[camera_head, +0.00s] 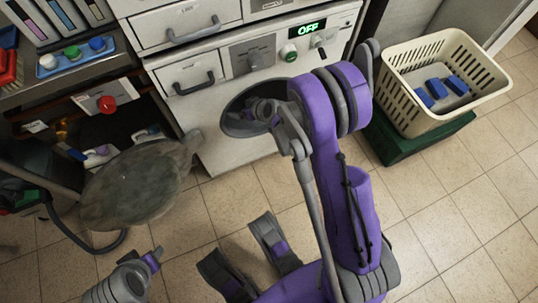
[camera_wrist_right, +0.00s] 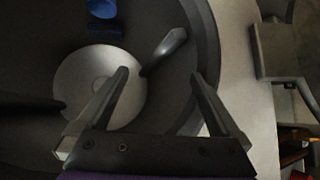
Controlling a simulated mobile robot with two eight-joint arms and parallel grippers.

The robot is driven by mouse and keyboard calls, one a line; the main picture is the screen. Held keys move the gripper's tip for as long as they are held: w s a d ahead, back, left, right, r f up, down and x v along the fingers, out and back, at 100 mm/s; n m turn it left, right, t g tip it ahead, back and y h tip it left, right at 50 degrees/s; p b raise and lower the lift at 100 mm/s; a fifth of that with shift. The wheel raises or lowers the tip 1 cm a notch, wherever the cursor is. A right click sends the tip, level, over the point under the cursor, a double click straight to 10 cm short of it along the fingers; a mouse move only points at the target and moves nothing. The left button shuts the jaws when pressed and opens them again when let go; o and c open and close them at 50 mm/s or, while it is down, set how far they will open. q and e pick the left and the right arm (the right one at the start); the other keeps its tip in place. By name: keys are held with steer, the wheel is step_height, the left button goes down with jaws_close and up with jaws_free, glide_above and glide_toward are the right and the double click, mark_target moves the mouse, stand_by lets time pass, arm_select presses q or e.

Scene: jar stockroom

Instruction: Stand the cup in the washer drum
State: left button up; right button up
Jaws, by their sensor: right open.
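The washer (camera_head: 228,150) has a round dark opening, and its drum (camera_head: 235,124) is mostly hidden behind my right arm. My right gripper (camera_head: 268,112) is at the opening. In the right wrist view my right gripper (camera_wrist_right: 160,76) is open, with nothing between its fingers, inside the dark drum (camera_wrist_right: 150,22). A blue rounded thing, seemingly the cup (camera_wrist_right: 102,8), is cut off by the top edge of that view, apart from the fingers. I cannot tell whether it is upright. My left gripper's fingers are not visible.
A silver disc (camera_wrist_right: 92,80) and a metal paddle (camera_wrist_right: 166,46) are in the drum. The washer display (camera_head: 307,29) reads OFF. A cream basket (camera_head: 408,92) with several blue blocks rests on a green box (camera_head: 425,140). A grey board (camera_head: 135,185) stands left of the washer.

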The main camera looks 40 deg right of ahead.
steer(key=s+a+r+g, duration=0.2)
steer(key=s+a+r, duration=0.4)
steer(key=s+r, duration=0.15)
steer(key=s+a+r+g, duration=0.1)
steer(key=s+a+r, duration=0.1)
steer(key=s, duration=0.8)
steer(key=s+a+r+g+h, duration=0.1)
steer(key=s+a+r+g, duration=0.1)
steer(key=s, duration=0.9)
steer(key=shift+s+r+g, duration=0.15)
steer(key=shift+r+g, duration=0.15)
steer(key=shift+r, duration=0.55)
